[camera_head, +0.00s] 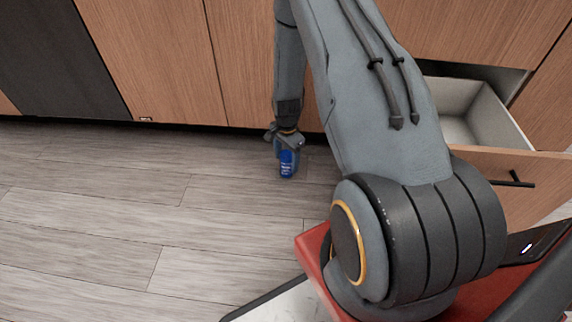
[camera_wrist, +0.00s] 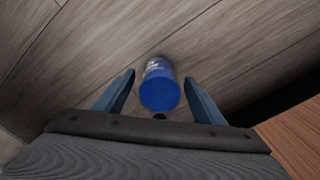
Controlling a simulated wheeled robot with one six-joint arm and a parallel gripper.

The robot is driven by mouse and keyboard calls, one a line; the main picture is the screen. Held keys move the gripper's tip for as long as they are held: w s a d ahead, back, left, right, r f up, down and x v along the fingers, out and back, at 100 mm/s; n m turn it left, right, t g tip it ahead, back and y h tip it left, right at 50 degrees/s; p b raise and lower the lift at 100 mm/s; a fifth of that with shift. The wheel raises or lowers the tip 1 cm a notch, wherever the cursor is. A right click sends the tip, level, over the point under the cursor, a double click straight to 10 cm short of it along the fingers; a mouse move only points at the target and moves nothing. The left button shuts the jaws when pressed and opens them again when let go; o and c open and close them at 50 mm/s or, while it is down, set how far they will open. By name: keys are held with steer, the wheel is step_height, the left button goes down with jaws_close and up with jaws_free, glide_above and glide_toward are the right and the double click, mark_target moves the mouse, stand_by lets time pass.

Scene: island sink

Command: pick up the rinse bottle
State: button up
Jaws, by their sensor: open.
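The rinse bottle (camera_head: 287,163) is a small blue bottle on the wood-plank floor near the cabinet fronts. In the wrist view the blue bottle (camera_wrist: 160,88) shows its round blue end toward the camera, with pale lettering on its side. My gripper (camera_head: 286,146) is right at the bottle in the head view and covers its upper part. In the wrist view my gripper (camera_wrist: 160,90) has its two fingers apart, one on each side of the bottle, with visible gaps. Whether the bottle lies fully between the fingertips is hard to tell.
Wooden cabinet fronts (camera_head: 160,60) stand just behind the gripper. An open drawer (camera_head: 480,115) juts out at the right. The floor (camera_head: 100,210) to the left is clear. A wood panel (camera_wrist: 295,140) shows at the wrist view's lower right.

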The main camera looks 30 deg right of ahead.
steer(key=shift+c, duration=0.3)
steer(key=c, duration=1.3)
steer(key=shift+r, duration=0.15)
